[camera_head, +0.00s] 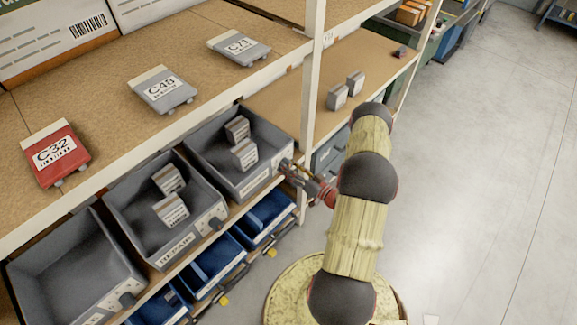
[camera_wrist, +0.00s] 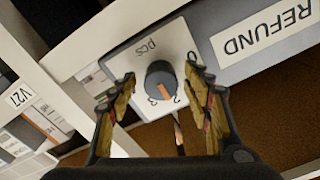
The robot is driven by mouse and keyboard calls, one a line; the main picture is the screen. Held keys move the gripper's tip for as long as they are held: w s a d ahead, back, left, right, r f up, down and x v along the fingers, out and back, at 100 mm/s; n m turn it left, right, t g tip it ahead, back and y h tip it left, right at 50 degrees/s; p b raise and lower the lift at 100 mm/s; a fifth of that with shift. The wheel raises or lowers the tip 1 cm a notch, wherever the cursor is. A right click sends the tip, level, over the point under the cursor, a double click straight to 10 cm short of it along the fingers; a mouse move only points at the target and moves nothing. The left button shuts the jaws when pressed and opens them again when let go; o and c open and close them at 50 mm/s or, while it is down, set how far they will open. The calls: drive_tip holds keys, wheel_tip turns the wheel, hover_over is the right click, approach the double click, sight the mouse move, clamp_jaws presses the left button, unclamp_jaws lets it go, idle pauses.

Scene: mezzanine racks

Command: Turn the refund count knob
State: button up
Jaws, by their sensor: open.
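The refund count knob (camera_wrist: 160,78) is a dark round knob with an orange pointer on a white dial plate (camera_wrist: 146,48) marked "pcs" and digits. Its pointer faces the lower edge of the dial, around the 2 and 3. A REFUND label (camera_wrist: 262,34) is beside the plate. My gripper (camera_wrist: 160,86) is open, with one finger on each side of the knob in the picture; I cannot tell whether either touches it. In the head view my gripper (camera_head: 289,172) is at the front right corner of the rightmost grey bin (camera_head: 214,171), hiding the knob there.
The grey REPAIR bin (camera_head: 134,236) and another grey bin (camera_head: 30,268) stand to the left. Blue bins (camera_head: 212,266) sit below. A white rack post (camera_head: 312,90) rises close beside my gripper. Open floor (camera_head: 480,180) lies to the right.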

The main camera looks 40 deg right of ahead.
drive_tip(key=s+d, duration=0.1)
drive_tip(key=s, duration=1)
drive_tip(key=shift+s, duration=0.15)
